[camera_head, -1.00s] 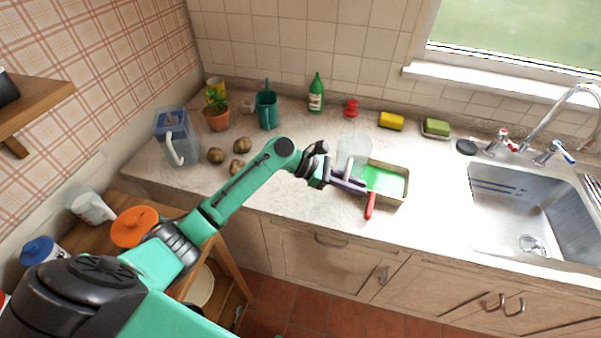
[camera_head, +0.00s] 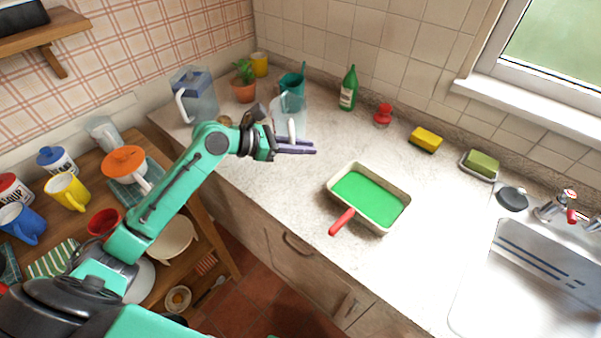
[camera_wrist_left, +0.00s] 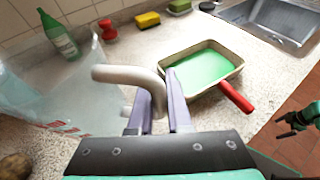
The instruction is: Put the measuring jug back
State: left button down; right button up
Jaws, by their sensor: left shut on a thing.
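The measuring jug (camera_head: 289,108) is clear with a pale handle. In the left wrist view the jug (camera_wrist_left: 62,88) fills the left side, with red marks low on its wall. My left gripper (camera_head: 312,147) has its purple fingers shut on the jug's handle (camera_wrist_left: 138,78). The jug is over the back part of the counter, left of the tray and in front of the teal container. I cannot tell whether its base touches the counter. My right gripper (camera_wrist_left: 298,120) shows dark and small at the right edge of the left wrist view; its fingers are unclear.
A tray with green contents and a red handle (camera_head: 342,221) lies on the counter (camera_head: 290,190). A teal container (camera_head: 292,84), green bottle (camera_head: 348,88), potted plant (camera_head: 244,88) and blue-lidded pitcher (camera_head: 195,92) stand behind. A crowded wooden trolley is at left. The counter between the tray and bottle is clear.

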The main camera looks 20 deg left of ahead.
pick_arm(q)
jog(key=f, duration=1)
jog(key=shift+d+f, duration=0.35)
jog(key=shift+d, duration=0.05)
pick_arm(e)
jog(key=shift+w+d+r, duration=0.1)
jog(key=shift+w+d, duration=0.15)
jog(key=shift+d, duration=0.25)
jog(key=shift+w+d, duration=0.2)
jog(key=shift+d, duration=0.3)
pick_arm(q)
jog(key=shift+d, duration=0.15)
jog(key=c, duration=0.9)
grip_release()
jog(key=shift+o, duration=0.2)
jog(key=shift+f, duration=0.1)
pick_arm(e)
jog(key=shift+a, duration=0.5)
pick_arm(q)
jog(key=b+v, duration=0.1)
jog(key=v, duration=1)
jog(key=shift+s, duration=0.1)
jog(key=shift+s+a+r, duration=0.2)
jog(key=shift+a+r, duration=0.15)
jog(key=shift+r, duration=0.1)
pick_arm(e)
jog(key=shift+d+f, duration=0.3)
jog(key=shift+f, duration=0.5)
